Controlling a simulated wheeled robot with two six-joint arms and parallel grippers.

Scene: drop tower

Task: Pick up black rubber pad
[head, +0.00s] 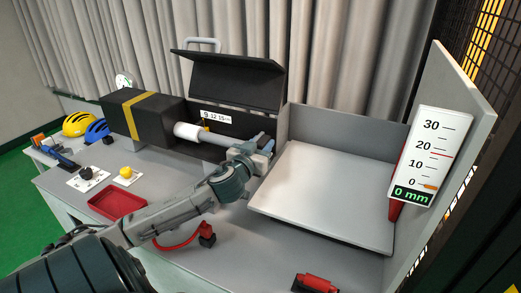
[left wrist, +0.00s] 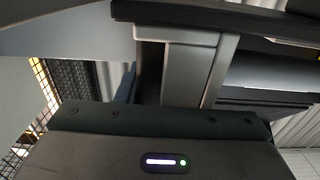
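I cannot make out a black rubber pad for certain in either view. My left gripper (head: 265,144) is at the right end of the open black box, close to the left edge of the pale square plate. Its fingertips are small and partly hidden, so I cannot tell whether they are open or shut or hold anything. The left wrist view shows mostly my own gripper housing, with grey and dark structures close in front. My right gripper is not in view.
The black box (head: 140,122) has a raised lid (head: 235,80) and a white cylinder (head: 187,131). The pale plate (head: 325,190) is bare. A gauge (head: 432,157) reads 0 mm.

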